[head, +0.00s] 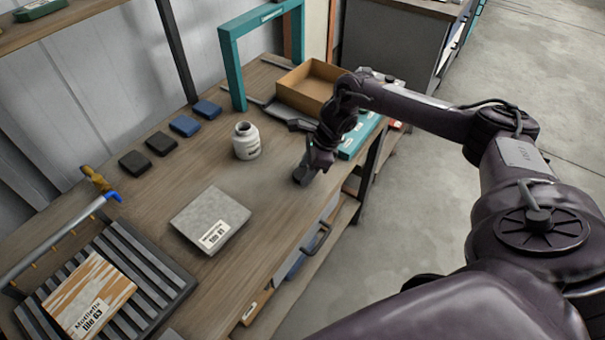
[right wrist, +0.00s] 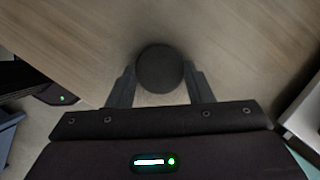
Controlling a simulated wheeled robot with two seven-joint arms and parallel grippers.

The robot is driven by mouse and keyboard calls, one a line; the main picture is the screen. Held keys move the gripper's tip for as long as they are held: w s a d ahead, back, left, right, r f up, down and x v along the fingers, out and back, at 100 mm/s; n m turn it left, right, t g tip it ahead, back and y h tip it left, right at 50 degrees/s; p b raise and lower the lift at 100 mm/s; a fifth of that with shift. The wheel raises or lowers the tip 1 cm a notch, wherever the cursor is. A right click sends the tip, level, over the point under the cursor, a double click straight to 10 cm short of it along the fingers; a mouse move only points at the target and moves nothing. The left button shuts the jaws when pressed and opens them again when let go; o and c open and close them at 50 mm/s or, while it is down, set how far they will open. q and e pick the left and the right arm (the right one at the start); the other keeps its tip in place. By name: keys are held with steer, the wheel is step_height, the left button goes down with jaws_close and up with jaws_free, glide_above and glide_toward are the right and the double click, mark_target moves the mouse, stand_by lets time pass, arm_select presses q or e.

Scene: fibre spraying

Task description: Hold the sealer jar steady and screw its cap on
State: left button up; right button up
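In the right wrist view the dark round cap (right wrist: 160,68) sits between the fingertips, with a finger against each side. The gripper looks shut on it. Whether the cap touches the bench is hard to tell. My left gripper is not seen in the head view.
A grey labelled tile (head: 211,219) lies in front of the jar. Dark and blue blocks (head: 185,125) line the back. A cardboard tray (head: 309,86) and a teal frame (head: 232,66) stand beyond. A slatted rack (head: 150,265) is at lower left. Bare bench surrounds the jar.

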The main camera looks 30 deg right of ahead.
steer(key=shift+c, duration=0.9)
steer(key=shift+r, duration=0.1)
step_height(320, 180, up, 20)
steer(key=p, duration=0.1)
